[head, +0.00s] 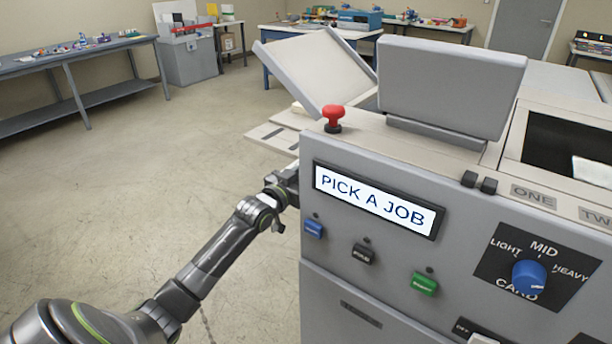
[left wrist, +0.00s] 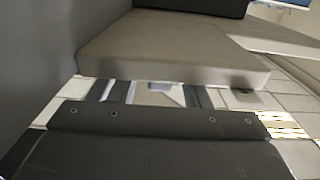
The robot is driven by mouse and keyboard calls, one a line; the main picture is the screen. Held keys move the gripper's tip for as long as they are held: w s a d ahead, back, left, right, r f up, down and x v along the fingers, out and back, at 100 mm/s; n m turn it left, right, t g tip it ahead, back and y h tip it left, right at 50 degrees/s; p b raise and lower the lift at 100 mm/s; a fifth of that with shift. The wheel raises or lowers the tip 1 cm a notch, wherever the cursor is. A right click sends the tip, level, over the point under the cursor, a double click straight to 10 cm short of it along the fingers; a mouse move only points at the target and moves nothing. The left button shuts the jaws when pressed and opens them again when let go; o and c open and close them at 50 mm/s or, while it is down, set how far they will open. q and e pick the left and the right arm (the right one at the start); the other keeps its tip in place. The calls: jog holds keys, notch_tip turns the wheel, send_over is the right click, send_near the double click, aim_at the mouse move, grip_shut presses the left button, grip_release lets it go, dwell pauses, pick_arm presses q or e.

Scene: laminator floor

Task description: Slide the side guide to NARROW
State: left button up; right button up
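My left arm reaches from the lower left to the machine's left edge in the head view. Its gripper is hidden there behind the machine's front corner. In the left wrist view two dark fingers of my left gripper (left wrist: 150,95) stand apart, their tips out of sight under a beige block (left wrist: 170,50). A small pale piece (left wrist: 160,87) shows between them; I cannot tell whether they touch it. I cannot clearly make out the side guide or a NARROW mark. A low pale tray (head: 268,137) with dark marks juts from the machine's left side. My right gripper is not in view.
The machine front has a display (head: 375,200) reading PICK A JOB, several buttons, and a blue dial (head: 528,278). A red mushroom button (head: 333,117) stands on its top left corner. Open floor (head: 150,170) lies left; a workbench (head: 80,62) stands far left.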

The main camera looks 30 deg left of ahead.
pick_arm(q)
jog(key=shift+s, duration=0.1)
jog(key=s+a+p, duration=0.1)
jog(key=s+p, duration=0.2)
jog(key=s, duration=1.4)
jog(key=shift+a, duration=0.15)
jog(key=shift+s, duration=0.1)
